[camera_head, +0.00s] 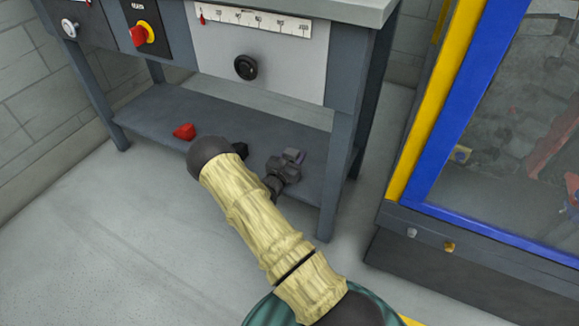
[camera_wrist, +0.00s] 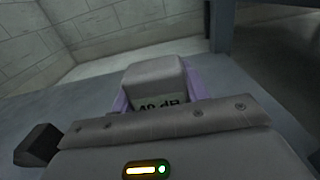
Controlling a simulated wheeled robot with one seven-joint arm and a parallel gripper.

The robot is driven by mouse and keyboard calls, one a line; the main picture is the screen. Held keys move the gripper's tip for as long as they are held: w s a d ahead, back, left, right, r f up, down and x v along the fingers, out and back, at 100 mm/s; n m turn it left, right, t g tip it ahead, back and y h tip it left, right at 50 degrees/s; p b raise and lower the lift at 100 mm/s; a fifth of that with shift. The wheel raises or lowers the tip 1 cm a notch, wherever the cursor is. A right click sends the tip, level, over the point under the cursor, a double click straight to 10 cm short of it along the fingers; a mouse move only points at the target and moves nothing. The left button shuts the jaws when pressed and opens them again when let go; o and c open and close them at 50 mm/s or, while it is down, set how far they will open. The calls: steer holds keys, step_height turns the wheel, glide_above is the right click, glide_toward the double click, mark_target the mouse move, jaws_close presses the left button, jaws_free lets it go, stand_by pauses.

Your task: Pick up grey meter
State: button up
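The grey meter (camera_wrist: 153,75) is a grey block with a display reading "40 dB" and purple sides, straight ahead in the wrist view. In the head view its purple-tinged top (camera_head: 294,154) shows on the lower shelf, partly hidden by my gripper (camera_head: 284,168). In the wrist view a dark finger stands far out at the left, with a dark edge at the far right. My gripper looks open, with the meter between and beyond the fingers. Its lower part is hidden by the gripper body, and I cannot tell whether they touch.
The meter is on the low shelf (camera_head: 160,106) of a grey workbench, under a control panel (camera_head: 262,52). A bench leg (camera_head: 338,175) stands close at the right. A red object (camera_head: 184,131) lies on the shelf to the left. A blue-and-yellow framed cabinet (camera_head: 448,125) stands right.

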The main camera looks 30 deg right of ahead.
steer(key=c, duration=0.3)
steer(key=shift+r, duration=0.1)
step_height(320, 180, up, 10)
steer(key=p, duration=0.6)
